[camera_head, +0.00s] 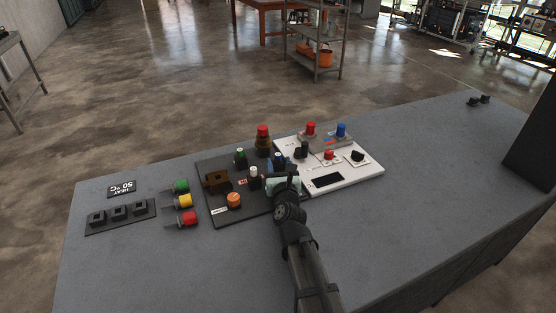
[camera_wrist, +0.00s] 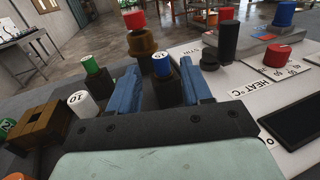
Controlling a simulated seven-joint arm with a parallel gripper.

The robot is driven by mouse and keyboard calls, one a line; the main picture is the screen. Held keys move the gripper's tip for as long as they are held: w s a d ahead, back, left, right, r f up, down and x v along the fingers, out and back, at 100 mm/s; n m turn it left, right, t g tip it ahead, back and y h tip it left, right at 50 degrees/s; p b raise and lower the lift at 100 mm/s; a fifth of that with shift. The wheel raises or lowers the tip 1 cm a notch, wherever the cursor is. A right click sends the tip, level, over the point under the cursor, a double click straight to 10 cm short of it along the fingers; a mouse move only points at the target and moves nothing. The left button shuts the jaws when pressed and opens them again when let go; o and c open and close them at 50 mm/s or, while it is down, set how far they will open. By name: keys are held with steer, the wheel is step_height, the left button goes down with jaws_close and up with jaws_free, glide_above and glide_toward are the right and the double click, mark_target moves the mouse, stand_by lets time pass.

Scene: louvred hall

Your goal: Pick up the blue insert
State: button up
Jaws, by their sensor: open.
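My gripper (camera_wrist: 161,72) is open and empty, one blue finger on each side of this insert in the picture. I cannot tell whether the fingertips have reached its depth. In the camera_head view my gripper (camera_head: 281,176) is low over the panels. Another blue-topped piece (camera_wrist: 284,14) stands on a grey block at the right; it also shows in the camera_head view (camera_head: 341,129).
Close by stand a green-topped insert (camera_wrist: 91,65), a white insert (camera_wrist: 80,102), a red-topped brown piece (camera_wrist: 140,40) and a black post (camera_wrist: 228,42). A white panel (camera_head: 369,171) lies right of the dark board (camera_head: 216,192).

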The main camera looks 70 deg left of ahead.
mark_target(278, 159)
steer(key=x, duration=0.4)
steer(key=shift+w+a, duration=0.15)
steer(key=shift+a, duration=0.05)
steer(key=shift+d, duration=0.1)
jaws_close()
